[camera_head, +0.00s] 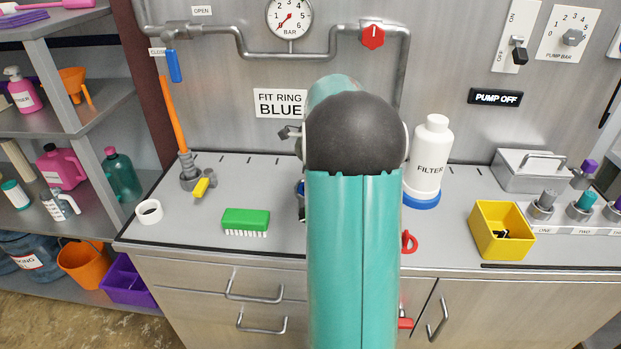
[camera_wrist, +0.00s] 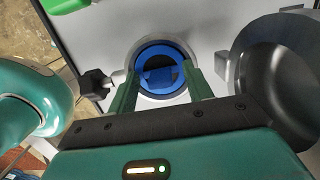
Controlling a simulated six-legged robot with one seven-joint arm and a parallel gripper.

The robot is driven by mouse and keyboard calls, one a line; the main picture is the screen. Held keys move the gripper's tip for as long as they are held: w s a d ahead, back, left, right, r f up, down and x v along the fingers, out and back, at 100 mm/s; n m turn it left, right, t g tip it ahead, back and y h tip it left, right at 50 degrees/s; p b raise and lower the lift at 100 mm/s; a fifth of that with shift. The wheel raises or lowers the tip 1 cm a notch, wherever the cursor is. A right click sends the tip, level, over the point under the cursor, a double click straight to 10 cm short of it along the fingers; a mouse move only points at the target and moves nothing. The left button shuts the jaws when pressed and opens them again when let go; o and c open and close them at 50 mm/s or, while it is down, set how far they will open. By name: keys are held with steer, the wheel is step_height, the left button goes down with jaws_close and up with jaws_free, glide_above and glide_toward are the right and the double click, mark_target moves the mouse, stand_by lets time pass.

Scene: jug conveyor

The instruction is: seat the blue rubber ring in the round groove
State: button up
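The blue rubber ring (camera_wrist: 160,48) shows in the wrist view, ahead of my gripper, in line with a round metal-rimmed housing. Its middle looks dark, with a blue patch across it. The round groove itself cannot be made out clearly. My gripper (camera_wrist: 160,75) has its two green fingers well apart, with the tips at the left and right edges of the ring. I cannot tell whether they press on the ring or only stand beside it. In the head view my arm hides the gripper and most of this spot; only a bit of blue shows beside it.
A dark knob (camera_wrist: 95,84) and a large dark round part (camera_wrist: 285,75) flank the housing. On the counter are a white ring (camera_head: 149,211), a green brush (camera_head: 246,220), a filter bottle (camera_head: 428,160) and a yellow bin (camera_head: 500,231). A sign (camera_head: 280,103) reads FIT RING BLUE.

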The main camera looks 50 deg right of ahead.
step_height(320, 180, up, 14)
steer(key=s+d, duration=0.1)
steer(key=shift+s+f, duration=0.15)
stand_by(0.5)
stand_by(0.6)
